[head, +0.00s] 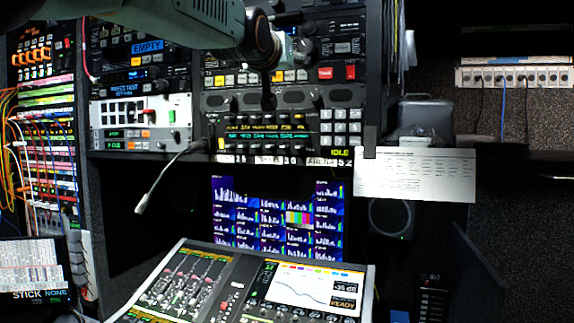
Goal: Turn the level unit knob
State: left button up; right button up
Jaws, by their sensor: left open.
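My left arm comes in from the top left, and its gripper (290,50) is in front of the upper middle rack. It is open, with nothing seen between its fingers, which are dark and hard to make out against the panel. Below it is a rack unit (210,101) with rows of small black knobs (283,149), yellow-green displays and white keys. No label that I can read says which knob is the level unit knob. The gripper and arm hide part of the units behind them. My right gripper is not in view.
A gooseneck (162,182) sticks out below the left rack. A sloped mixing console (232,290) stands in front of a blue meter screen (235,215). A paper sheet (415,176) hangs at right. Patch cables (20,150) fill the far left.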

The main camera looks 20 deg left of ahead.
pick_arm(q)
jog(key=w+a+f+g+b, duration=0.1)
jog(key=w+f+g+b, duration=0.1)
jog(key=f, duration=1.8)
jog(key=shift+w+f, duration=0.35)
jog(key=shift+w, duration=0.2)
jog(key=shift+w, duration=0.15)
jog(key=shift+r, duration=0.1)
